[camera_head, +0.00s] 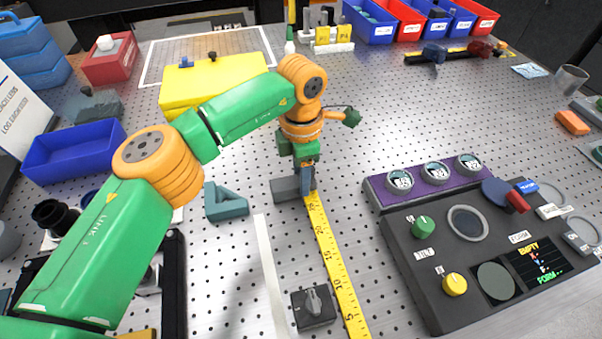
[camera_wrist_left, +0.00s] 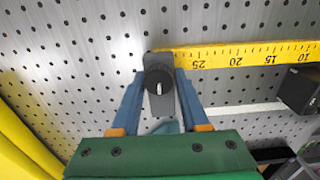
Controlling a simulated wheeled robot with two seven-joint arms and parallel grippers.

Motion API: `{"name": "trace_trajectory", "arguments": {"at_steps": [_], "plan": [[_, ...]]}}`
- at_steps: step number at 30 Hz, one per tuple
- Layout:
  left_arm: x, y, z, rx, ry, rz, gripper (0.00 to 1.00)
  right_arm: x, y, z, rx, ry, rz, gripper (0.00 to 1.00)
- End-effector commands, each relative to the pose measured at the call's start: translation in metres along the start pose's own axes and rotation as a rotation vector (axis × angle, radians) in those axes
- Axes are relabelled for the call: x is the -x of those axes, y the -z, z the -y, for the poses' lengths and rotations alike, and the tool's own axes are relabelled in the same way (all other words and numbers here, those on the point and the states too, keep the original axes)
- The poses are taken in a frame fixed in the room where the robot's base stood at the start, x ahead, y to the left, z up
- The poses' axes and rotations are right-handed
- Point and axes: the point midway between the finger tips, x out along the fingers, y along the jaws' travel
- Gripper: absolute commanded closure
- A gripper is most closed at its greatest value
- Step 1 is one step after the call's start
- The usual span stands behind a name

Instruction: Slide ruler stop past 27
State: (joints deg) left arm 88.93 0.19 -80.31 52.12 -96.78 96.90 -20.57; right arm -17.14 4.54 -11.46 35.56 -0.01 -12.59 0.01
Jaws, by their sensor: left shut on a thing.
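The yellow ruler (camera_head: 328,250) runs from the front of the bench away to my left gripper, with printed numbers rising toward the far end. In the left wrist view the ruler (camera_wrist_left: 250,54) shows its 25, 20 and 15 marks. The ruler stop (camera_wrist_left: 160,100) is a grey piece with a round black knob, at the ruler's end beyond the 25 mark. My left gripper (camera_wrist_left: 160,90) has its blue fingers on both sides of the stop, shut on it. In the head view the left gripper (camera_head: 307,185) hides most of the stop. My right gripper is not in view.
A dark block with a knob (camera_head: 313,306) stands left of the ruler's near end. A grey-teal angled block (camera_head: 225,203) lies left of the gripper. A white strip (camera_head: 268,275) runs alongside the ruler. A dark control console (camera_head: 470,260) stands at right. A yellow box (camera_head: 212,83) is behind my arm.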

Motion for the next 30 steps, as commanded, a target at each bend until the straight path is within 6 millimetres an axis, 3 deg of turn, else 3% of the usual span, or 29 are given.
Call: {"name": "trace_trajectory", "arguments": {"at_steps": [7, 8, 11, 20, 30], "plan": [[0.0, 0.0, 0.0, 0.0, -0.001, -0.002, 1.0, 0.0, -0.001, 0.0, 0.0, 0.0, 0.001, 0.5], [0.0, 0.0, 0.0, 0.0, -0.001, -0.002, 0.5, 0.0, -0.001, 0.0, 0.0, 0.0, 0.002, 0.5], [0.0, 0.0, 0.0, 0.0, -0.001, -0.002, 0.25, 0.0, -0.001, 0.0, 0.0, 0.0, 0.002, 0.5], [0.001, 0.0, 0.0, 0.0, -0.001, -0.001, 0.25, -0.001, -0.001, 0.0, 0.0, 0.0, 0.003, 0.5], [0.064, 0.0, 0.0, 0.001, -0.003, 0.0, 0.25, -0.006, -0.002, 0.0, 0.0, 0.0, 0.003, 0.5]]}}
